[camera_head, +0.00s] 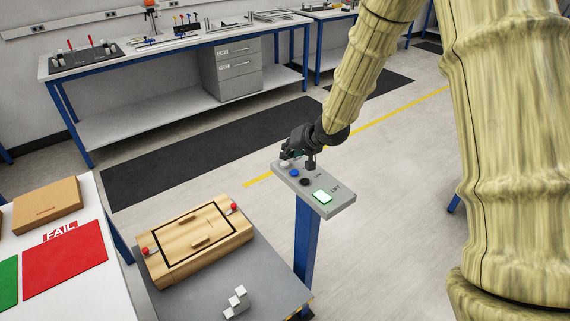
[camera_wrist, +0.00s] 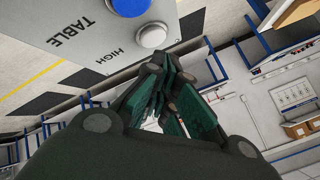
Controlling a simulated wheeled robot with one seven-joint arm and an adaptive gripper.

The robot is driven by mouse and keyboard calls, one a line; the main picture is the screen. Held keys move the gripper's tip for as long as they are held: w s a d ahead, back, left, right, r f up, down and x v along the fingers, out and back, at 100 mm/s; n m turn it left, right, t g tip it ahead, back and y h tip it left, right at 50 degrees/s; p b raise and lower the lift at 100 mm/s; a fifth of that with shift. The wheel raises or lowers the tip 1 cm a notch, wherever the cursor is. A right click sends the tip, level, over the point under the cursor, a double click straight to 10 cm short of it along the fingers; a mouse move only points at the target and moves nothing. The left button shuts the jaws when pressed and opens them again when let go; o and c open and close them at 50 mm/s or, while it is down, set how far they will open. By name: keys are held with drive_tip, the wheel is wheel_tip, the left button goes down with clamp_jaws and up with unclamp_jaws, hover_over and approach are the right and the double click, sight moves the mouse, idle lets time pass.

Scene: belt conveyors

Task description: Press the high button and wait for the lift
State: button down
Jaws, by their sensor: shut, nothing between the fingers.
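The control panel (camera_head: 342,207) is a grey plate on a blue post, with a row of buttons and a lit green square marked LIFT. The high button (camera_wrist: 152,36) is a pale round button beside the word HIGH. It also shows at the panel's far end in the head view (camera_head: 285,163). A blue button (camera_wrist: 128,5) sits beside it. My gripper (camera_wrist: 172,80) is shut and empty, its fingertips close to the high button. I cannot tell whether they touch it. The lift's grey platform (camera_head: 186,300) appears to stand left of the post.
A wooden box with red knobs (camera_head: 196,240) and a small white stepped block (camera_head: 237,301) rest on the grey platform. A white table with a red FAIL mat (camera_head: 65,260) stands at left. A blue-legged workbench (camera_head: 150,122) lines the wall. Floor beyond the panel is clear.

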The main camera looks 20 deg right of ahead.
drive_tip(key=shift+f, duration=0.2)
drive_tip(key=shift+f, duration=0.2)
